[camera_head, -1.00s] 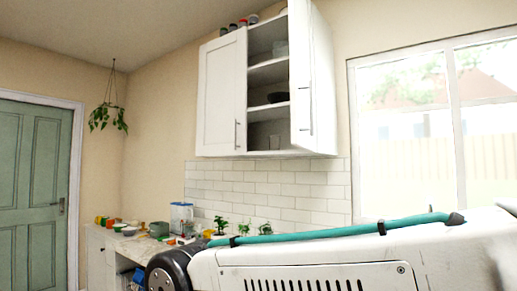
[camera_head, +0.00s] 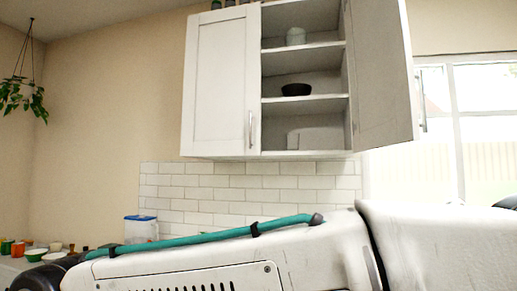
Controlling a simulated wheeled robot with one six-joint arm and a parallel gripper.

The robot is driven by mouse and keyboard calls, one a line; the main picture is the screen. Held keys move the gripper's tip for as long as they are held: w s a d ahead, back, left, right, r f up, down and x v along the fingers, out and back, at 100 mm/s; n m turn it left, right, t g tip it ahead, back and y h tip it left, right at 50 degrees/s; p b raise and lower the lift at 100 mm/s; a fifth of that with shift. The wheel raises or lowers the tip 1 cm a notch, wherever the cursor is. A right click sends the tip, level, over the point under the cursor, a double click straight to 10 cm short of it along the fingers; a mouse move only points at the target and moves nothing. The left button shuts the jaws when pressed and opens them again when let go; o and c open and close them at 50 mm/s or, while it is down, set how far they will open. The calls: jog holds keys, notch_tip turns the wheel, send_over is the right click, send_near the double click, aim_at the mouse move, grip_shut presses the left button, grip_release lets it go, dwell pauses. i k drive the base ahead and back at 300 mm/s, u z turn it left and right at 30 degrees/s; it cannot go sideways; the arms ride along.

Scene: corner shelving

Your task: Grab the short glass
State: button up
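A pale, see-through glass-like vessel (camera_head: 296,36) stands on an upper shelf of the open wall cabinet (camera_head: 222,85). On the bottom shelf is a whitish, low shape (camera_head: 318,138), with what may be a small clear glass (camera_head: 292,140) at its left end; it is too faint to tell. I cannot tell which of these is the short glass. My arm crosses the bottom of the view, in front of and below the cabinet. My gripper is not in view.
A dark bowl (camera_head: 296,89) sits on the middle shelf. The right cabinet door (camera_head: 380,75) is swung open; the left one is shut. A blue-lidded container (camera_head: 140,228) and small colored items stand on the counter at left. A window (camera_head: 480,130) is at right.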

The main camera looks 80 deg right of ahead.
aim_at(292, 139)
jog(key=i, duration=1.05)
jog(key=z, duration=3.55)
